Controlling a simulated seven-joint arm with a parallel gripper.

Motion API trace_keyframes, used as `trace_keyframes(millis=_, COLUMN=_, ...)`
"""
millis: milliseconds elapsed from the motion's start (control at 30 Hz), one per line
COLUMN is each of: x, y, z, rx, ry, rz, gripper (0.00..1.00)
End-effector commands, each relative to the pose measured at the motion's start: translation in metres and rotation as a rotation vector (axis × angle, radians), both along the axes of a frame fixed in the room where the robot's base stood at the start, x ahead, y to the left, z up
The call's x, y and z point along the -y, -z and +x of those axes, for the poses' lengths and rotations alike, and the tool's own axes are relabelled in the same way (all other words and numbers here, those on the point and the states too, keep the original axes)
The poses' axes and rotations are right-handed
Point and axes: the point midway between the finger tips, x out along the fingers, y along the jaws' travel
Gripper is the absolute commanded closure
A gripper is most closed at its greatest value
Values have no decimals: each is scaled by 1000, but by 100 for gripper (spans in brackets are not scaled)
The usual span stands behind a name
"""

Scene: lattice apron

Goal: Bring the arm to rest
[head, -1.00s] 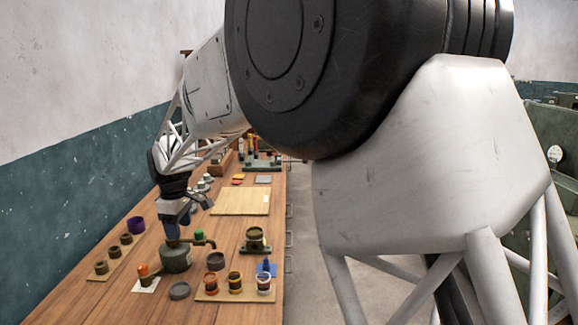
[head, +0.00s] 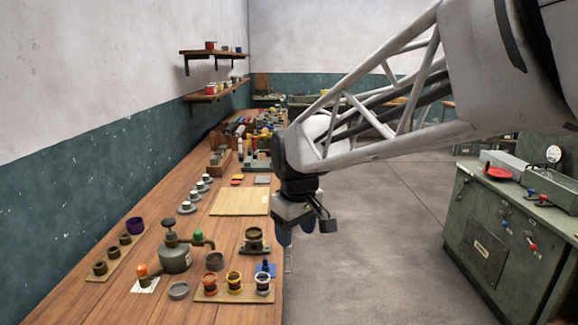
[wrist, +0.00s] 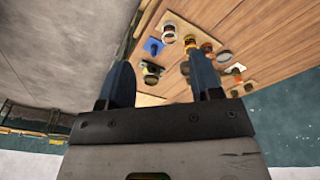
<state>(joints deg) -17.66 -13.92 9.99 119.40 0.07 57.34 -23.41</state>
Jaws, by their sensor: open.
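My gripper (head: 283,235) hangs from my arm just past the right edge of the wooden workbench (head: 150,235), over the floor side in the head view. In the wrist view its two blue fingers (wrist: 160,88) stand apart with nothing between them in their grip. The bench top and its small pots show beyond the fingers there. A green kettle-like vessel (head: 175,258) stands on the bench, left of the gripper and apart from it.
A tray with several banded pots (head: 234,283), a brown pot on a stand (head: 255,240) and a pale board (head: 240,202) lie on the bench. A green cabinet (head: 490,240) stands at the right. The floor (head: 370,250) between is clear.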

Motion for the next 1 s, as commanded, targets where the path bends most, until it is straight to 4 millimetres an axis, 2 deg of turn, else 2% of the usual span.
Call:
trace_keyframes(millis=33, x=14, y=-1, z=-12, rx=6, ry=38, rz=4, gripper=41)
trace_keyframes(millis=200, x=54, y=0, z=-49, rx=21, ry=164, rz=17, gripper=41)
trace_keyframes(millis=500, x=111, y=12, z=-118, rx=51, ry=385, rz=41, gripper=41)
trace_keyframes(millis=800, x=153, y=34, z=-188, rx=79, ry=600, rz=65, gripper=41)
trace_keyframes(millis=1000, x=167, y=48, z=-219, rx=94, ry=696, rz=78, gripper=41)
